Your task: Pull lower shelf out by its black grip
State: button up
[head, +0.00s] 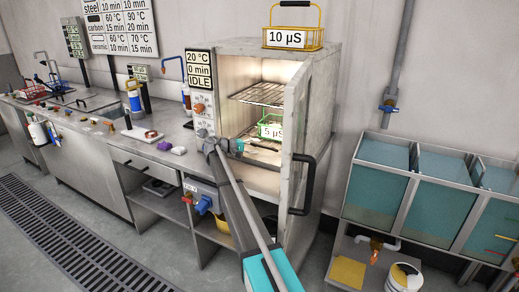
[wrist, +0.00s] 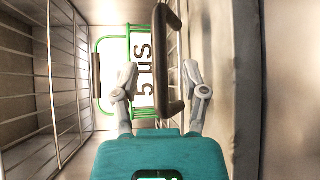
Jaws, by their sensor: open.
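The steel cabinet (head: 321,90) stands with its door open to the right. Inside, a green wire basket marked 5 µS (head: 270,127) sits low down on the lower shelf; its label shows sideways in the wrist view (wrist: 143,55). My gripper (head: 250,148) reaches into the cabinet opening, low in front of the basket. In the wrist view its fingers (wrist: 160,70) are apart, one on each side of the black grip (wrist: 180,45) in front of the basket. I cannot tell whether either finger touches it. In the head view my gripper and wrist partly hide the lower shelf's front.
An upper wire shelf (head: 258,93) is above the basket. The open door with its black handle (head: 304,184) is close at the right. A yellow basket marked 10 µS (head: 292,38) stands on top. A counter (head: 165,132) is at the left, teal tanks (head: 376,180) at the right.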

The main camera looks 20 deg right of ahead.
aim_at(260, 146)
jog(key=shift+s+d+f, duration=0.1)
jog(key=shift+d, duration=0.7)
jog(key=shift+s+d+f, duration=0.1)
jog(key=shift+d, duration=0.7)
grip_shut()
